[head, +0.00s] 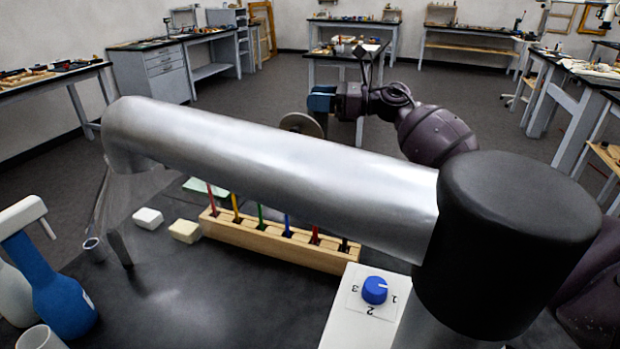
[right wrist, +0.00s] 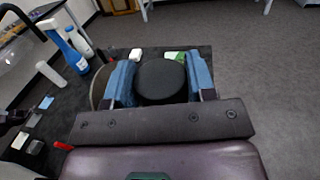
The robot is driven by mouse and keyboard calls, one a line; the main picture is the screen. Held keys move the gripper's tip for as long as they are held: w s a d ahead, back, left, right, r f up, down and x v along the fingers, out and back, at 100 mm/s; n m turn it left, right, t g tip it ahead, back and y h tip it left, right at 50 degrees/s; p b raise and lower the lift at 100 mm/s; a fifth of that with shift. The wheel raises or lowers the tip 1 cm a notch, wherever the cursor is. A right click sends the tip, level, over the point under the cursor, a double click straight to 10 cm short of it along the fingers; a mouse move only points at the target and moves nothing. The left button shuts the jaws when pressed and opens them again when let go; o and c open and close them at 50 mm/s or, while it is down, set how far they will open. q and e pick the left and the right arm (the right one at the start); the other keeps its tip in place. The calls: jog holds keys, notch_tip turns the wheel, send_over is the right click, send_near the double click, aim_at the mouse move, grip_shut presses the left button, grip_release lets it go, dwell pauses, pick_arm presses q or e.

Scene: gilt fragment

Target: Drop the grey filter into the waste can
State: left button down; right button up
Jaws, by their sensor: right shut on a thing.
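My right gripper (head: 322,98) reaches in behind the big silver pipe in the head view, its blue fingers above and beyond the table. In the right wrist view its two blue fingers (right wrist: 160,85) are shut on a dark round thing (right wrist: 160,78), which appears to be the grey filter. A brownish disc (head: 303,125) shows just left of the fingers in the head view, partly hidden by the pipe; I cannot tell whether it belongs to the held thing. I cannot make out a waste can in either view.
The silver pipe (head: 270,165) with its black joint (head: 510,235) crosses over the table. Below are a wooden block (head: 275,240) with coloured sticks, white blocks (head: 148,218), a blue bottle (head: 62,300) and a blue dial (head: 374,290). Open floor (head: 250,115) lies beyond.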

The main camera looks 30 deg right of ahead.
jog(key=shift+f, duration=0.25)
jog(key=o, duration=1.2)
jog(key=shift+o, duration=0.2)
jog(key=v, duration=1)
jog(key=shift+s+d, duration=0.3)
